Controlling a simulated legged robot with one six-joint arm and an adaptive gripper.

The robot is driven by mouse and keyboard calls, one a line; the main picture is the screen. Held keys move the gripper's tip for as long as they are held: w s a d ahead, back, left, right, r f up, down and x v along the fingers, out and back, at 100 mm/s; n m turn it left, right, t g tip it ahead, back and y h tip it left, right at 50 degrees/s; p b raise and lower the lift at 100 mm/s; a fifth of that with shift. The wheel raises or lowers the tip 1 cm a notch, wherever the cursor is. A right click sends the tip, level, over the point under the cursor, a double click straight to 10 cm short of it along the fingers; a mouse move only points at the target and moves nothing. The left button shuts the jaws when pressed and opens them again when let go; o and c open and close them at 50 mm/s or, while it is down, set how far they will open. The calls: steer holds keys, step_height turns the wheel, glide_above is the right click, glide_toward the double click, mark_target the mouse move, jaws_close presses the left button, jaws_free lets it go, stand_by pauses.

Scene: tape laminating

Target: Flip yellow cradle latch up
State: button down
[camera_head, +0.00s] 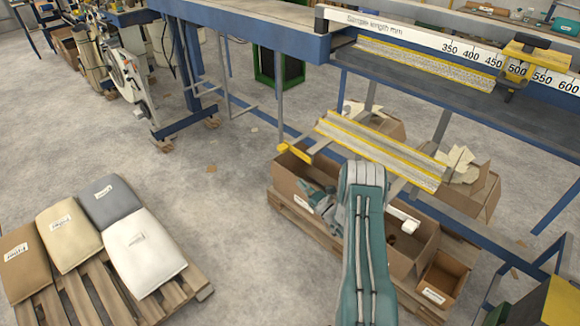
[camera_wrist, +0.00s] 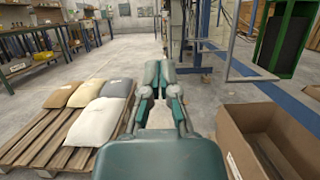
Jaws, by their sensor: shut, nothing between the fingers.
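The cradle (camera_head: 385,150) is a long metal channel with yellow edges, mounted along the front of the blue bench frame in the head view. A short yellow piece that looks like the latch (camera_head: 294,153) sticks out at its left end, angled down to the right. My gripper (camera_wrist: 159,72) is shut and empty in the wrist view, pointing over open floor. In the head view my gripper (camera_head: 312,193) is small and partly hidden by my arm, below the cradle and apart from the latch. The wrist view does not show the latch.
Open cardboard boxes (camera_head: 292,177) stand on a pallet under the cradle; one box (camera_wrist: 265,135) is close at right in the wrist view. Sacks (camera_head: 138,245) lie on a pallet at left. A ruler (camera_head: 420,42) spans the bench above. Floor between is clear.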

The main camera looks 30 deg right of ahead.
steer(key=w+a+r, duration=0.2)
steer(key=w+r, duration=0.5)
steer(key=w, duration=0.1)
steer(key=shift+a, duration=0.4)
steer(key=shift+d, duration=0.1)
